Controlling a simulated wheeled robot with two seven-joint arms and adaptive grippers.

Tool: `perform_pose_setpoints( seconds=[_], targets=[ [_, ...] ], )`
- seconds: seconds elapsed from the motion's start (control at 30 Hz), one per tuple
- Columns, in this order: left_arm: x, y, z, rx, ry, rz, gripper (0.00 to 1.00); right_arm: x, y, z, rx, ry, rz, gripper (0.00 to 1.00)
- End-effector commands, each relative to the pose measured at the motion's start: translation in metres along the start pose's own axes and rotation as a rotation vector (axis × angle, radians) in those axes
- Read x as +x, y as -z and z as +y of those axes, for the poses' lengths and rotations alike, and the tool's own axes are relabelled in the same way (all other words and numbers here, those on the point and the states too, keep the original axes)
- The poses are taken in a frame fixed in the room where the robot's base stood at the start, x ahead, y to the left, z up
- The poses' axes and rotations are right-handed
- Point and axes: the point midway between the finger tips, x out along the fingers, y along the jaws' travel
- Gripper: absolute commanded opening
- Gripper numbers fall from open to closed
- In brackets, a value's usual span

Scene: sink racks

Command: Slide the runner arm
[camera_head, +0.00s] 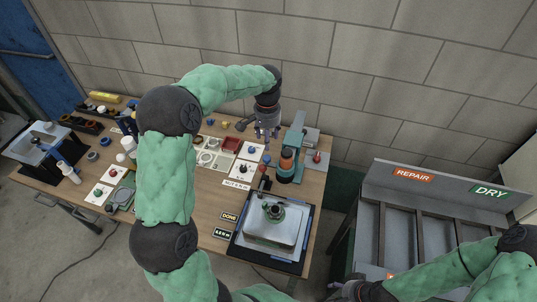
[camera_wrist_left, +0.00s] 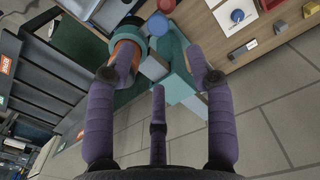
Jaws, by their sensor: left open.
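A teal stand (camera_head: 298,135) with an upright post and an orange-and-dark cylinder (camera_head: 286,160) stands at the right rear of the bench. I cannot tell for sure which part is the runner arm. My left gripper (camera_head: 267,134) hangs just left of the post, above the bench. The teal stand (camera_wrist_left: 178,65) and the orange cylinder (camera_wrist_left: 127,48) show beyond the fingertips. My right gripper (camera_head: 345,291) is at the bottom edge, too small and cut off to read.
A metal tray (camera_head: 257,238) with a round green fitting (camera_head: 275,211) lies in front of the stand. Grey bins marked REPAIR and DRY (camera_head: 445,187) stand at the right.

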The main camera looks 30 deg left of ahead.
Motion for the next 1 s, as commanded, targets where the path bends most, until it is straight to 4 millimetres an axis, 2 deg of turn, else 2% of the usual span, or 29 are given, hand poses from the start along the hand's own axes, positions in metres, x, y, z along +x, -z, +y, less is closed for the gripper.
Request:
perform_pose_setpoints(
  seconds=[0.3, 0.5, 0.7, 0.97, 1.0],
  targets=[
    [0.058, -0.001, 0.0, -0.001, -0.001, -0.005, 0.54, 0.001, 0.0, 0.0, 0.0, 0.0, 0.001, 0.58],
    [0.082, -0.001, 0.0, 0.001, 0.0, -0.003, 0.54, 0.002, 0.0, 0.001, 0.0, 0.0, 0.001, 0.58],
    [0.093, -0.001, 0.001, 0.001, -0.001, -0.002, 0.54, 0.002, 0.0, 0.001, 0.0, 0.0, 0.001, 0.58],
    [0.093, -0.001, 0.001, 0.0, -0.001, -0.002, 0.54, 0.002, 0.0, 0.001, 0.0, 0.0, 0.001, 0.58],
    [0.093, -0.001, 0.001, 0.0, -0.001, -0.002, 0.43, 0.002, 0.0, 0.001, 0.0, 0.0, 0.001, 0.58]
  ],
)
